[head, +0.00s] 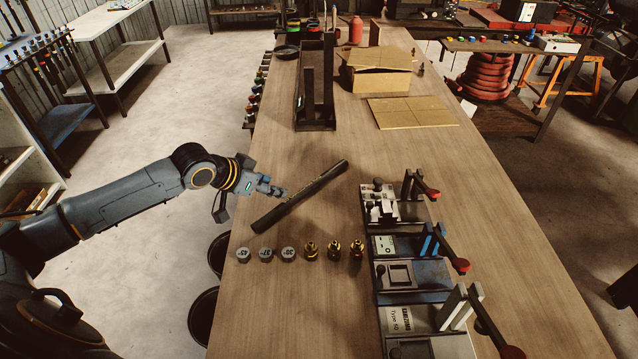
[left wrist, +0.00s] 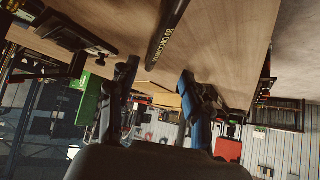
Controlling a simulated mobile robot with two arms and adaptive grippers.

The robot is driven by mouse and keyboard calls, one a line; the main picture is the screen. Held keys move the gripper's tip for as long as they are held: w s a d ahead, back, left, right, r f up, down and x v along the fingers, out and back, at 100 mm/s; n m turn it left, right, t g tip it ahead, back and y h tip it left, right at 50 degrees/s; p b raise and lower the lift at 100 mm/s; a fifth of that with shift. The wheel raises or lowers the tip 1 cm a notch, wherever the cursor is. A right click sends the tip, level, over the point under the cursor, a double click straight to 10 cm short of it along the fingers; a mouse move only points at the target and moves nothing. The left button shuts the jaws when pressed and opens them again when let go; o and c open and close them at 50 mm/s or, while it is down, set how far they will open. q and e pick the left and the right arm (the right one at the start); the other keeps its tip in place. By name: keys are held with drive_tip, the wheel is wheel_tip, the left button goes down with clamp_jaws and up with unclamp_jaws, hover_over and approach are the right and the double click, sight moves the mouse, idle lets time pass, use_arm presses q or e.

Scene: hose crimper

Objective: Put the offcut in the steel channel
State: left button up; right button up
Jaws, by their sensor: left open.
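The offcut, a black length of hose (head: 300,197), lies diagonally on the wooden bench. In the left wrist view the hose (left wrist: 168,36) shows with pale lettering, beyond the fingertips. My left gripper (head: 252,201) is open and empty at the bench's left edge, beside the hose's near-left part. One fingertip looks close to the hose; I cannot tell whether it touches. In the left wrist view the two fingers (left wrist: 160,88) are spread apart. The dark steel channel (head: 315,125) stands farther back on the bench, with tall upright walls. My right gripper is not in view.
A row of grey caps (head: 266,254) and brass fittings (head: 333,249) stands nearer than the hose. Crimpers with red-tipped levers (head: 412,270) line the right. A cardboard box (head: 377,72) and flat cardboard (head: 412,112) lie behind. Black bins (head: 205,318) stand below the left edge.

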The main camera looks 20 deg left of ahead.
sight(298, 193)
use_arm(q)
drive_tip(key=x, duration=0.1)
drive_tip(key=p+x, duration=0.1)
drive_tip(key=x, duration=0.1)
drive_tip(key=shift+f, duration=0.65)
drive_tip(key=shift+x, duration=1.2)
drive_tip(key=shift+w+d+f+p, duration=0.3)
drive_tip(key=shift+w+p, duration=0.35)
drive_tip(key=shift+p, duration=0.2)
drive_tip(key=p+x, duration=0.1)
drive_tip(key=x, duration=0.2)
drive_tip(key=shift+w+d+f, duration=0.1)
drive_tip(key=shift+w+f, duration=0.15)
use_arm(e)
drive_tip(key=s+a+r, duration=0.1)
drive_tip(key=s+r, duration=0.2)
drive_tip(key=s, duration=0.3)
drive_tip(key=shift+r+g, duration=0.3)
use_arm(q)
clamp_jaws()
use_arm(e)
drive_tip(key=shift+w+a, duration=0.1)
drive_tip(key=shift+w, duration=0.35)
